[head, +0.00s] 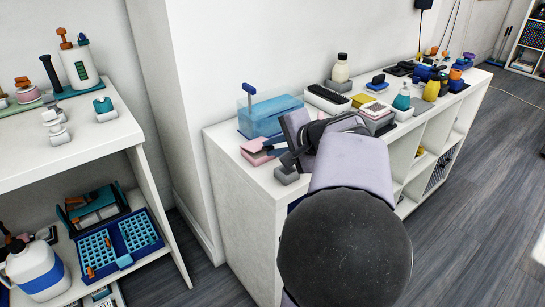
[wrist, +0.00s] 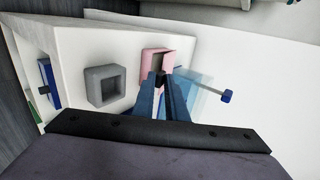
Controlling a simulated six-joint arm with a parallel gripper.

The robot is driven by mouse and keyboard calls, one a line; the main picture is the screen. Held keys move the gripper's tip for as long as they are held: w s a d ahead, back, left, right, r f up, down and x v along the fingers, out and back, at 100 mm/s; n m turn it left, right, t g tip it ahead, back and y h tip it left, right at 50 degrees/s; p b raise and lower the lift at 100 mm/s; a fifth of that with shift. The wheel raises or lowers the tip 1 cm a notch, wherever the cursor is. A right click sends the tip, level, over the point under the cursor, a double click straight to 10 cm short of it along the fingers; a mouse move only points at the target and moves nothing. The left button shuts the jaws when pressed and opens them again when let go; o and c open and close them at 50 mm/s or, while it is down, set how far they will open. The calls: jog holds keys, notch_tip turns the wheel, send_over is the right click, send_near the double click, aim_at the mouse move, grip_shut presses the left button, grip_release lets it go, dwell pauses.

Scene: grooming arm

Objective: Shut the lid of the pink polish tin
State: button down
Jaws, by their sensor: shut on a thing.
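The pink polish tin (head: 255,156) is a small square pink thing near the left end of the white shelf top, beside the clear blue box. In the wrist view the pink tin (wrist: 156,56) is just beyond my fingertips. My gripper (head: 270,149) reaches in from the right, and in the wrist view my fingertips (wrist: 162,78) are close together at the tin's near edge. They are shut on part of the tin. The fingers hide some of it, and I cannot tell the lid's angle.
A clear blue box (head: 268,118) with a blue-topped handle stands right behind the tin. A grey square holder (wrist: 106,86) stands beside it, near the shelf's front edge. A black brush (head: 327,97) and several bottles stand farther right.

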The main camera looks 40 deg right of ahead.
jog(key=shift+s+f+t+b, duration=0.2)
jog(key=shift+f+t+b, duration=0.35)
jog(key=shift+b, duration=1)
jog(key=shift+f, duration=0.1)
jog(key=c, duration=1.9)
grip_release()
jog(key=shift+o, duration=0.2)
jog(key=shift+s+r, duration=0.3)
jog(key=shift+r, duration=0.1)
jog(key=shift+p+v, duration=0.7)
jog(key=shift+v, duration=2.5)
